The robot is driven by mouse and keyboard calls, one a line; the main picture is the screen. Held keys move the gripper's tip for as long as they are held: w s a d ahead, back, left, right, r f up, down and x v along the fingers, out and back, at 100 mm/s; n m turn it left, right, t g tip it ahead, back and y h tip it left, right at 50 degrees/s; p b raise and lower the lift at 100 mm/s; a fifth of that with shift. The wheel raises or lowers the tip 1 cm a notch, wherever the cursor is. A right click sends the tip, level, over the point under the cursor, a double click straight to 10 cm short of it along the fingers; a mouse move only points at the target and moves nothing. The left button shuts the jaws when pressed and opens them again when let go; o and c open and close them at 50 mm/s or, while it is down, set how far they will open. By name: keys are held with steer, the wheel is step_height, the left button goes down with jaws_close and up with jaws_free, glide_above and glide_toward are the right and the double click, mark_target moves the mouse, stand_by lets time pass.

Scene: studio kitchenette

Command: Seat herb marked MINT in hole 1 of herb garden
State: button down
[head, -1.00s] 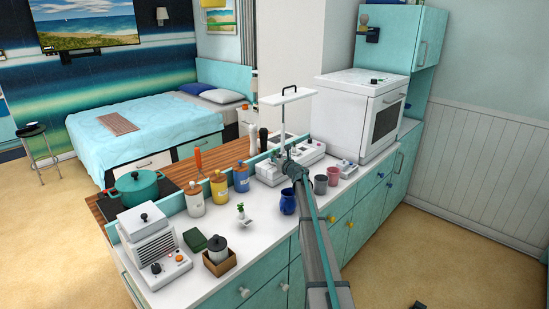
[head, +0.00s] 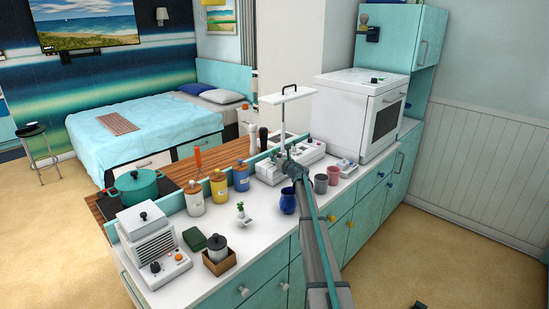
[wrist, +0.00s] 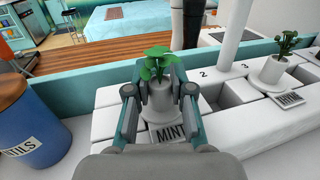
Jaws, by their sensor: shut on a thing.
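The herb marked MINT (wrist: 160,98), a green-leaved plant in a white pot with a name plate, is between the fingers of my gripper (wrist: 160,103) in the wrist view. My gripper is shut on the pot. It is at the left part of the white herb garden (wrist: 107,122), left of the numbers 2 and 3. The pot's base is hidden, so I cannot tell whether it is in hole 1 or above it. In the head view my arm hides the herb at the herb garden (head: 268,177).
Another potted herb (wrist: 273,72) stands on the right part of the herb garden. A small herb (head: 240,212) stands on the counter. A blue canister (wrist: 32,125) is close at left. A white post (wrist: 231,35) rises behind the holes. A blue jar (head: 288,201) stands in front.

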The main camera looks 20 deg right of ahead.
steer(key=c, duration=0.9)
jaws_free()
steer(key=shift+c, duration=0.2)
steer(key=shift+s, duration=0.15)
